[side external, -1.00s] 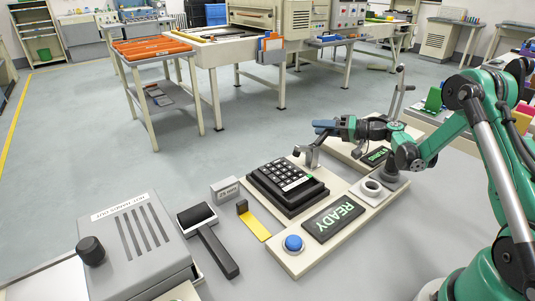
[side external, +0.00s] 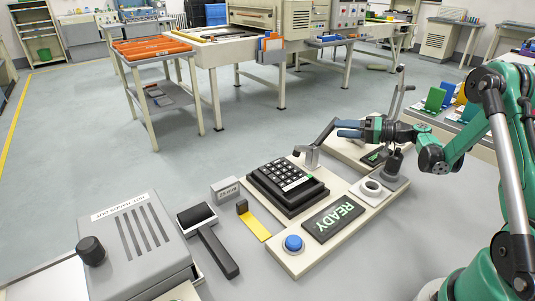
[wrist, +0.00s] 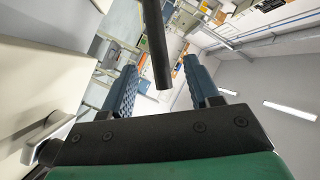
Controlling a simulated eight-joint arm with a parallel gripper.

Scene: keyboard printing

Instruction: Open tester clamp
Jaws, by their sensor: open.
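The tester clamp (side external: 311,155) stands at the back edge of the cream tester board (side external: 290,262). Its dark lever (side external: 326,131) leans up to the right, towards my gripper (side external: 338,128). My gripper is open, its blue fingers pointing left at the lever's upper end. In the wrist view the dark lever (wrist: 154,45) hangs between the two blue fingertips (wrist: 160,67), with gaps on both sides. I cannot tell whether it touches a finger. A black keypad (side external: 287,185) sits on the board just in front of the clamp.
A second station with an upright lever (side external: 398,95) stands behind my gripper. A roller (side external: 215,245) and a grey box (side external: 140,245) lie left.

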